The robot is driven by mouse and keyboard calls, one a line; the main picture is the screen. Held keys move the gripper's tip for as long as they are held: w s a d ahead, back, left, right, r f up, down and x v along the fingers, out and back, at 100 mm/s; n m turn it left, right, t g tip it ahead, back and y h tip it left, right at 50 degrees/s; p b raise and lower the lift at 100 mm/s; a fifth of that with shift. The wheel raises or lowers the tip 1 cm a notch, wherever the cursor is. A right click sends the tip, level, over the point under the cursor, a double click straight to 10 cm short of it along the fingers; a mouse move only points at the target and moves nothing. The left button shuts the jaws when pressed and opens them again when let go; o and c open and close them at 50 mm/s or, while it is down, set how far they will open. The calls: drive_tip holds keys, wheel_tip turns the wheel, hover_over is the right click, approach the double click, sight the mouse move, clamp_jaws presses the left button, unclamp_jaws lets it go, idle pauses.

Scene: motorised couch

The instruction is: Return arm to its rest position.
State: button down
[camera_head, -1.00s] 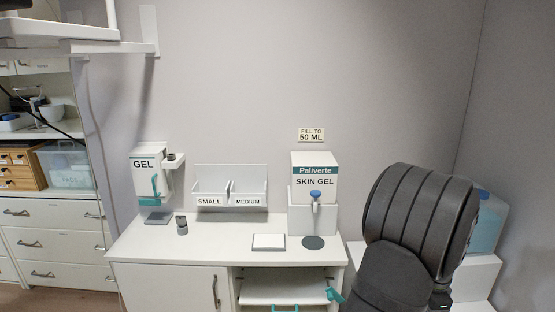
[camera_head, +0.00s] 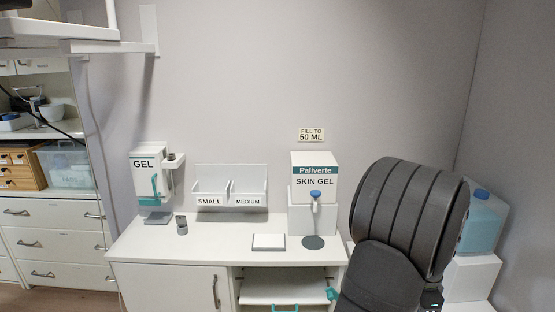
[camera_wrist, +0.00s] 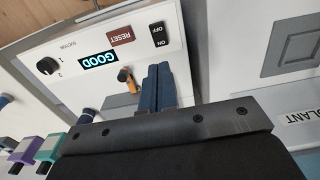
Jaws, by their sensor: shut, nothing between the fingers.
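My gripper (camera_wrist: 158,85) shows in the wrist view, its two dark blue fingers together with nothing between them. I cannot tell whether the fingertips touch the panel. My gripper is not visible in the head view.
The counter holds a GEL dispenser (camera_head: 146,172), a small/medium holder (camera_head: 230,180) and a skin gel box (camera_head: 314,180). Purple and green connectors (camera_wrist: 35,147) lie at lower left in the wrist view.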

drive_tip(key=f, duration=0.4)
drive_tip(key=a+f, duration=0.1)
drive_tip(key=f, duration=0.1)
drive_tip(key=shift+s, duration=0.2)
drive_tip(key=shift+w+d+r, duration=0.15)
drive_tip(key=shift+w, duration=0.1)
drive_tip(key=shift+s+r, duration=0.15)
drive_tip(key=shift+r, duration=0.55)
drive_tip(key=shift+f, duration=0.75)
drive_tip(key=c, duration=1.8)
unclamp_jaws()
drive_tip(key=shift+r, duration=0.2)
drive_tip(key=shift+c, duration=0.2)
drive_tip(key=o, duration=0.7)
drive_tip(key=r, duration=1)
drive_tip(key=shift+d+r, duration=0.1)
drive_tip(key=shift+d, duration=0.2)
wheel_tip(320, 180, down, 17)
drive_tip(key=shift+f, duration=0.1)
